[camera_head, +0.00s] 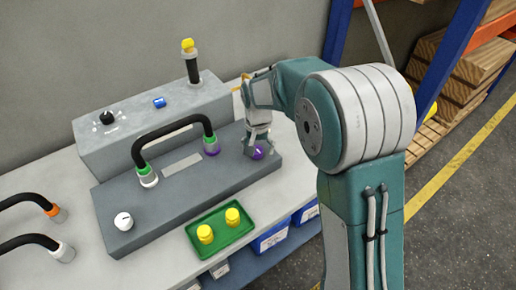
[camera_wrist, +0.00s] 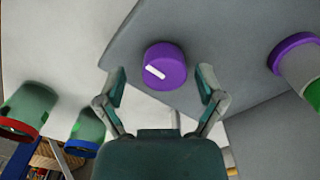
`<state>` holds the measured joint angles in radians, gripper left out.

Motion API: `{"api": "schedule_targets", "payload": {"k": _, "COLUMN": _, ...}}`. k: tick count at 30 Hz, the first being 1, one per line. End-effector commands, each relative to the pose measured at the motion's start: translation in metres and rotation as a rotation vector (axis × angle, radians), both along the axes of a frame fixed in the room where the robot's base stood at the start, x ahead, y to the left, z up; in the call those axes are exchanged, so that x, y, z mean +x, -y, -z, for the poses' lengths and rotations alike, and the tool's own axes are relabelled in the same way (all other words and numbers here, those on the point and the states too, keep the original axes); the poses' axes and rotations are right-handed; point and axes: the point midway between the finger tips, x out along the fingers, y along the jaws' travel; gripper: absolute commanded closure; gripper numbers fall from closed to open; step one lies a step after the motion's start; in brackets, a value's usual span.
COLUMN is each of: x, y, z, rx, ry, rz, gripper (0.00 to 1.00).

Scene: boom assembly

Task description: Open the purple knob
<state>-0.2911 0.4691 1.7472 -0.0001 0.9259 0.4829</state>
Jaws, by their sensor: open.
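The purple knob (camera_head: 257,152) sits at the right end of the dark grey panel box. In the wrist view the purple knob (camera_wrist: 165,66) is round with a white pointer line set at a slant. My gripper (camera_wrist: 162,88) is open, with one finger at each side of the knob's near edge. The fingers look apart from the knob. In the head view my gripper (camera_head: 257,138) is right at the knob and partly hides it.
A white knob (camera_head: 123,221) is at the panel's left. A green tray (camera_head: 222,248) with yellow caps lies in front. Blue bins (camera_head: 270,238) hang below the table.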

Motion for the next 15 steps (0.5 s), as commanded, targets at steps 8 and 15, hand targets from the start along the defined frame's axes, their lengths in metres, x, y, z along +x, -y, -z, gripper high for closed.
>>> {"api": "schedule_targets", "payload": {"k": 8, "x": 0.0000, "y": -0.0004, "z": 0.0031, "rx": 0.000, "ry": 0.001, "rz": -0.001, "gripper": 0.12}}
{"api": "schedule_targets", "payload": {"k": 15, "x": 0.0002, "y": 0.0011, "z": 0.0028, "rx": 0.002, "ry": 0.000, "rz": 0.000, "gripper": 0.95}}
